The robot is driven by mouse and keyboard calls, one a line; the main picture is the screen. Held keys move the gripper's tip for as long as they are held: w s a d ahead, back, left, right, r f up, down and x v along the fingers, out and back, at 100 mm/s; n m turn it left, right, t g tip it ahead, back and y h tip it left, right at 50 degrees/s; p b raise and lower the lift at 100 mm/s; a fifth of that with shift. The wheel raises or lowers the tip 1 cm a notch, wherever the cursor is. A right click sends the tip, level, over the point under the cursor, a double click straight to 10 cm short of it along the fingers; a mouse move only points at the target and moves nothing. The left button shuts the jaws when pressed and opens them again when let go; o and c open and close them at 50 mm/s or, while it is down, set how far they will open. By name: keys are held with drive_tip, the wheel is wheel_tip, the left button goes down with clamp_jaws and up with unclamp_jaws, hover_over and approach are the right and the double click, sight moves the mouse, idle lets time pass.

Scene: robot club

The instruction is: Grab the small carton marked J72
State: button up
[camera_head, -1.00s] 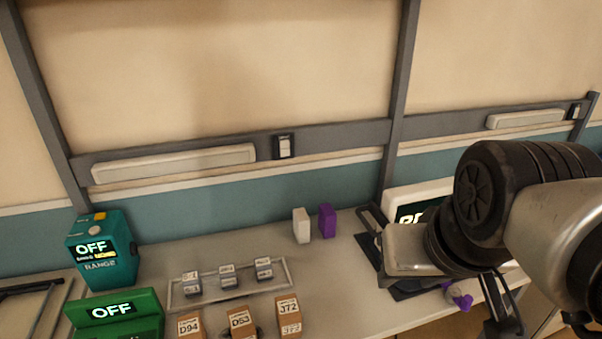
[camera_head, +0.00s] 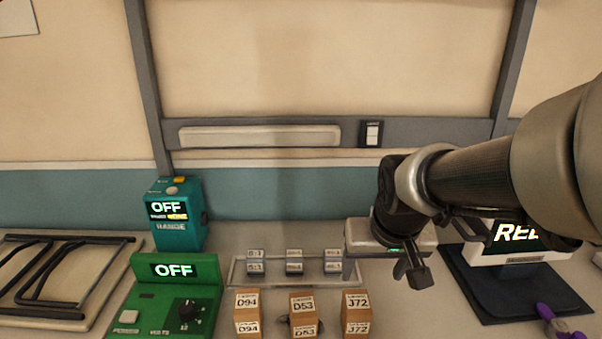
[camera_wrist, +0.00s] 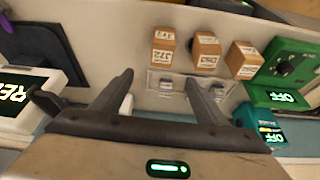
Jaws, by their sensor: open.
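The small carton marked J72 (camera_head: 356,315) is a brown box with white labels. It stands at the right end of a row of three cartons near the front of the bench in the head view. In the wrist view the J72 carton (camera_wrist: 163,46) is the leftmost of the three. My gripper (camera_head: 412,270) is above the bench, to the right of and behind the J72 carton. In the wrist view my gripper (camera_wrist: 158,82) has its two fingers wide apart, with nothing between them. Nothing covers the carton's labelled face.
Carton D53 (camera_head: 303,316) stands close left of J72, and carton D94 (camera_head: 247,315) beyond it. Behind them a shallow tray (camera_head: 238,272) holds small labelled blocks. A green device (camera_head: 173,300) and a teal device (camera_head: 177,220) stand left. A scale-like device (camera_head: 515,256) stands right.

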sight(358, 303)
drive_tip(key=b+x, duration=0.1)
drive_tip(key=x, duration=0.5)
drive_tip(key=b+x, duration=0.1)
drive_tip(key=x, duration=0.6)
drive_tip(key=shift+a+f+b, duration=0.1)
drive_tip(key=shift+a+b, duration=0.1)
drive_tip(key=shift+b, duration=0.15)
drive_tip(key=f, duration=0.1)
drive_tip(key=f+b, duration=0.1)
drive_tip(key=f, duration=0.2)
drive_tip(key=shift+w+f, duration=0.2)
drive_tip(key=shift+w, duration=0.1)
drive_tip(key=shift+w+f, duration=0.25)
drive_tip(key=shift+f, duration=0.15)
